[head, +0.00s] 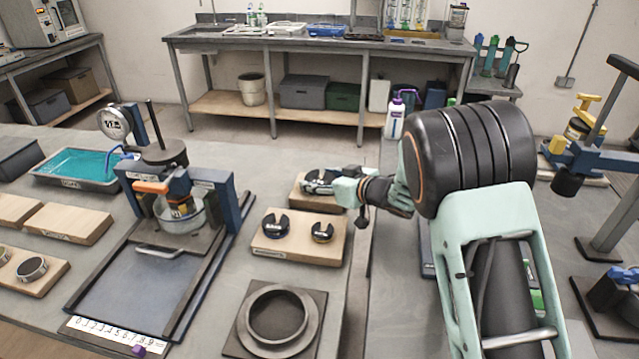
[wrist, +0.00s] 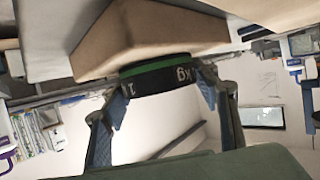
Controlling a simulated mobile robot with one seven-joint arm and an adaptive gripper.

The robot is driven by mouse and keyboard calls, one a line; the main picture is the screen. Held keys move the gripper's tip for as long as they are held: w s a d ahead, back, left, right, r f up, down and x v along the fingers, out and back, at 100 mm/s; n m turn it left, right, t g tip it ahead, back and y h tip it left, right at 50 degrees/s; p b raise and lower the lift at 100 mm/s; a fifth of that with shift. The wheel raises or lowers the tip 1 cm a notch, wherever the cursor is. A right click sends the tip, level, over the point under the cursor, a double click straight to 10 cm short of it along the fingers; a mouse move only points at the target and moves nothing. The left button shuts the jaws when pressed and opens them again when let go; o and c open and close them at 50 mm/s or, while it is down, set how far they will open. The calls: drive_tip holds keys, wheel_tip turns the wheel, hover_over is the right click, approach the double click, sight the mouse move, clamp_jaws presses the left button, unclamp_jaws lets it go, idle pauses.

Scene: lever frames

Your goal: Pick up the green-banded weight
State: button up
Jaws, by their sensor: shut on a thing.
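The green-banded weight (wrist: 158,78) is a dark disc with a green band and white lettering in the wrist view. My gripper (wrist: 163,92) has a finger on each side of it and is shut on it. The weight sits right against a wooden block (wrist: 145,32); I cannot tell whether they still touch. In the head view my gripper (head: 326,184) is over the rear wooden block (head: 318,204), and my fingers mostly hide the weight.
A nearer wooden block (head: 303,247) holds a blue-marked slotted weight (head: 276,226) and a smaller yellow-marked one (head: 322,232). A dark ring fixture (head: 277,318) lies in front. A press-like apparatus (head: 172,195) with a dial stands left. The bench edge is close on the right.

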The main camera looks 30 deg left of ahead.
drive_tip(key=shift+c, duration=1.2)
drive_tip(key=shift+w+a+r, duration=0.1)
drive_tip(key=shift+r, duration=0.1)
drive_tip(key=shift+c, duration=0.7)
